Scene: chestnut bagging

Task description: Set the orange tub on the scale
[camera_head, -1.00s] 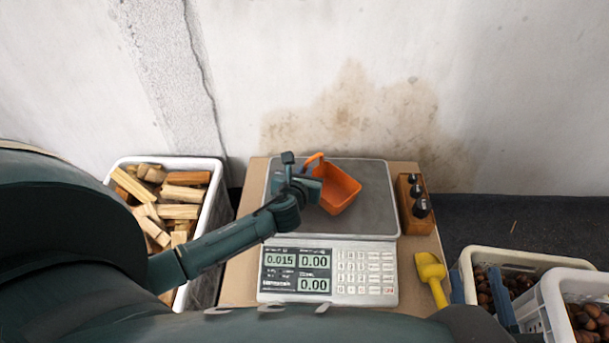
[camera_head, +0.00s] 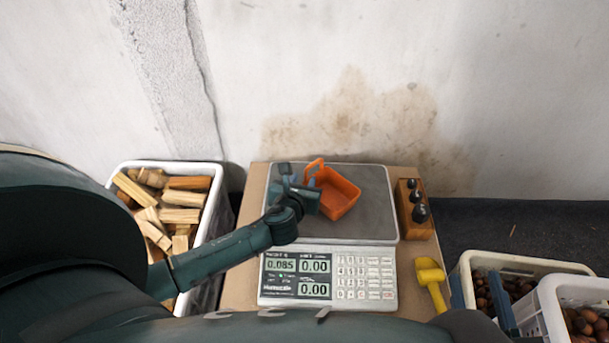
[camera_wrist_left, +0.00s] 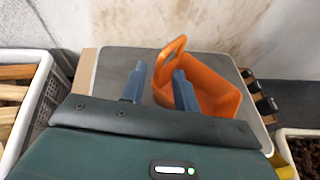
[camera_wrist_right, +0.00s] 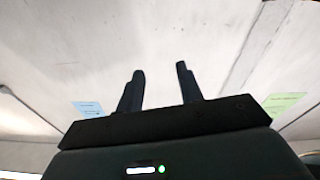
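The orange tub (camera_head: 342,196) sits on the grey plate of the scale (camera_head: 372,222), turned at an angle, its handle toward the upper left. The scale's display reads 0.085. My left gripper (camera_head: 298,175) is at the tub's handle side, over the plate. In the left wrist view its two fingers (camera_wrist_left: 159,72) are spread apart; the right finger overlaps the tub (camera_wrist_left: 215,88) near the handle, and the left finger is clear of it. Whether that finger touches the tub is unclear. My right gripper (camera_wrist_right: 160,72) is open and empty, facing a pale surface.
A white crate of wood pieces (camera_head: 212,172) stands left of the scale. A wooden block with black weights (camera_head: 408,222) and a yellow scoop (camera_head: 430,276) lie to the right. White crates of chestnuts (camera_head: 520,262) stand at lower right. A stained wall is behind.

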